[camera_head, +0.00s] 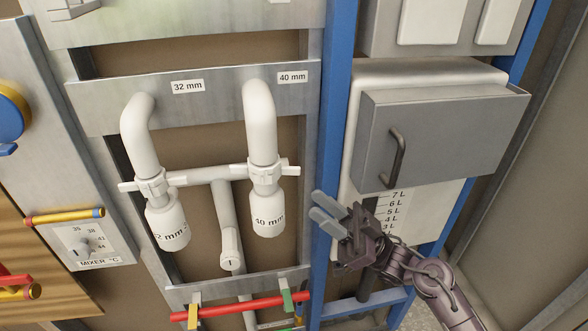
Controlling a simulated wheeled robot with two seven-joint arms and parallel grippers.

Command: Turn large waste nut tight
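Two white waste pipes stand side by side on a metal frame, labelled 32 mm and 40 mm. The large waste nut (265,173) is a white winged collar on the 40 mm pipe (261,120), above the 40 mm cup (267,215). One wing points right, towards the blue post. The smaller waste nut (152,186) sits on the 32 mm pipe (141,140). My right gripper (323,213) is to the right of and below the large nut, apart from it. Its two pale fingers point left with a gap between them, empty. My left gripper is out of view.
A blue post (336,120) stands between the pipes and a white cistern with a grey handled box (440,130). A red bar (240,307) crosses below the pipes. A mixer dial (84,247) is at left. Open space lies before the pipes.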

